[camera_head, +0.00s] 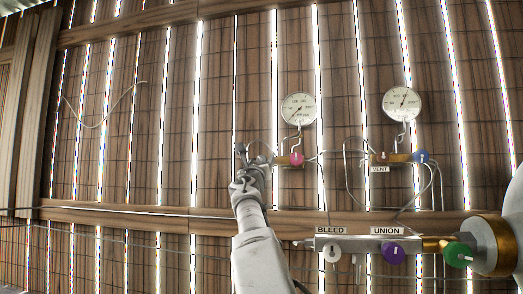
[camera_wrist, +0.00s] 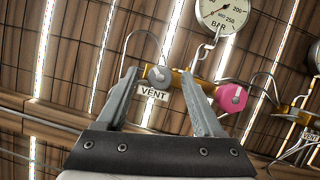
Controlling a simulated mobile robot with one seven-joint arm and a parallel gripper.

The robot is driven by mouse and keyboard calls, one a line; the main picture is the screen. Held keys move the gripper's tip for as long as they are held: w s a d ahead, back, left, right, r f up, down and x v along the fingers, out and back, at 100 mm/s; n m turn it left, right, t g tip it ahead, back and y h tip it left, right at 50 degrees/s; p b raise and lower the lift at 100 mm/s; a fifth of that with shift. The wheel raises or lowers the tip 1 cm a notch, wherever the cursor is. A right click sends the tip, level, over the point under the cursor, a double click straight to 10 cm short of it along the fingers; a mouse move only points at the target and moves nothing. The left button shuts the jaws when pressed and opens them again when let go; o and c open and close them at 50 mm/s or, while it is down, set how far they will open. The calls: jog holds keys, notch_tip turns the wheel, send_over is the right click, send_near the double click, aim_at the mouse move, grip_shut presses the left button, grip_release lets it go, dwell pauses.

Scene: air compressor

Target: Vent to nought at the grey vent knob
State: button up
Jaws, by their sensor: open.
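The grey vent knob (camera_wrist: 158,76) sits on a brass manifold, with a VENT label (camera_wrist: 153,93) below it in the wrist view. My gripper (camera_wrist: 160,73) is open, and the knob appears between its two fingertips. I cannot tell whether the fingers touch it. In the head view my gripper (camera_head: 255,155) is raised in front of the wall, just left of the pink knob (camera_head: 297,159), and it hides the grey knob. The gauge (camera_head: 299,108) above this manifold is dark-needled; its reading is too small to tell. The gauge's top is cut off in the wrist view (camera_wrist: 222,14).
The pink knob (camera_wrist: 231,97) is close right of my right finger. A second manifold with a gauge (camera_head: 402,103), VENT label (camera_head: 379,169) and blue knob (camera_head: 422,157) stands right. Thin tubes run between manifolds.

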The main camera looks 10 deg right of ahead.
jog(key=shift+p+x, duration=0.8)
jog(key=shift+x, duration=0.3)
grip_shut()
